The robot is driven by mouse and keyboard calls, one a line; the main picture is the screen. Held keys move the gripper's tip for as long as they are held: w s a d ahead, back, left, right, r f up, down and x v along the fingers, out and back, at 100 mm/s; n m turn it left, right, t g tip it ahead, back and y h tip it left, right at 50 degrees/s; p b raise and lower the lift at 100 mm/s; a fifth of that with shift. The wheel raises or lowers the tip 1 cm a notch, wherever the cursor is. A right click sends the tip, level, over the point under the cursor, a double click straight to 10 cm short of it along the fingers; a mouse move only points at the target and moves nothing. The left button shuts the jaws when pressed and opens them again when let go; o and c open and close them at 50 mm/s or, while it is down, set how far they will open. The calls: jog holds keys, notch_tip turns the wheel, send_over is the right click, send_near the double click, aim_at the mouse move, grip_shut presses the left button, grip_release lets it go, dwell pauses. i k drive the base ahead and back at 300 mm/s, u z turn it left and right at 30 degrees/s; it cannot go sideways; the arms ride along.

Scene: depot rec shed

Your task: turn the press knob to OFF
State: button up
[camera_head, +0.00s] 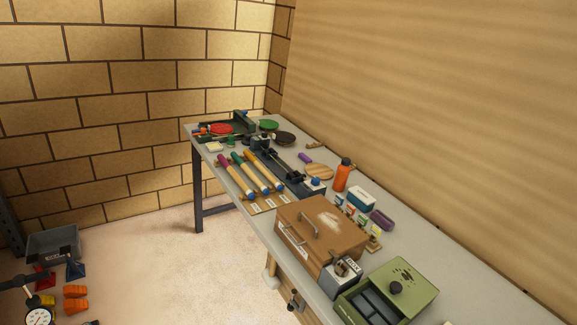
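A brown box-like unit (318,233) with a metal handle and a pale worn patch on its top stands on the near half of the bench; it may be the press. A small grey box (341,276) with a label and a dark part on it sits at its near right corner. I cannot make out a knob pointer or an OFF mark there. A round black knob (396,287) sits on the lid of a green case at the near end; I cannot tell whether it belongs to the press. My gripper is not in view.
The grey bench (431,249) runs along the right wall. A grey bin (53,244), orange pieces and a gauge (39,307) are at lower left.

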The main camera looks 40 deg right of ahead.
aim_at(316, 180)
jog(key=z, duration=0.2)
jog(key=i, duration=1.25)
jog(key=z, duration=0.75)
jog(key=i, duration=1.2)
jog(key=z, duration=0.5)
